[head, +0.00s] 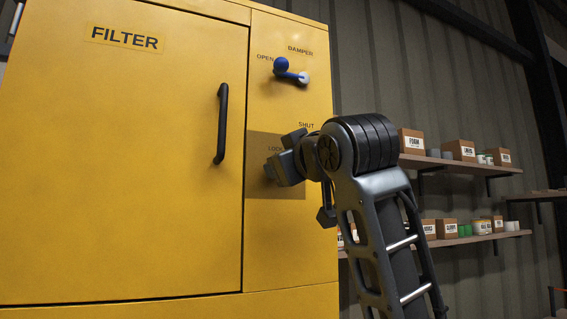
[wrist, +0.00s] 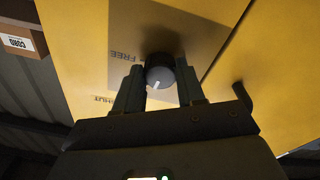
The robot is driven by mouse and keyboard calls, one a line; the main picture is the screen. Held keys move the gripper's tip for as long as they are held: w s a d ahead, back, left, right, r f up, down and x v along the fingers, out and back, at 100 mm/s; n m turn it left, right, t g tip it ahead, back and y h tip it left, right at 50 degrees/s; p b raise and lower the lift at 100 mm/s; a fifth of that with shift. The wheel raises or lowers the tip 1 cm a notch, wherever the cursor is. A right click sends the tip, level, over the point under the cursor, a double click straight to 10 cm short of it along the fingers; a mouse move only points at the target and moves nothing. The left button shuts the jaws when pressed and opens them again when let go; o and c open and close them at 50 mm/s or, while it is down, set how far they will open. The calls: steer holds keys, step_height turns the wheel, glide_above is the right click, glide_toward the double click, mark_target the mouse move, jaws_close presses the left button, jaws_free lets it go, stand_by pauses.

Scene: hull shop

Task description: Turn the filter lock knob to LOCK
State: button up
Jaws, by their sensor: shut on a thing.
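The filter lock knob (wrist: 160,70) is a dark round knob with a white pointer mark. It sits on the yellow panel between my gripper's two fingers. In the wrist view, which looks upside down, the pointer points down and slightly left. The FREE label (wrist: 126,55) is left of the knob there. My gripper (wrist: 159,82) is shut on the knob. In the head view my gripper (head: 279,168) is at the panel and hides the knob. The LOCK label (head: 275,149) shows just above the gripper, partly covered.
The yellow filter cabinet (head: 110,180) has a door with a black handle (head: 221,124) left of my gripper. Above is a blue damper lever (head: 284,68) near OPEN, with SHUT below. Shelves (head: 460,163) with boxes stand at the right.

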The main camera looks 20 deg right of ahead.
steer(key=shift+n, duration=0.9)
steer(key=o, duration=1)
steer(key=shift+o, duration=0.2)
steer(key=shift+s, duration=0.15)
steer(key=s+b, duration=0.1)
steer(key=s, duration=0.6)
steer(key=shift+s+f+b, duration=0.25)
steer(key=shift+f+b, duration=0.1)
steer(key=shift+b, duration=0.05)
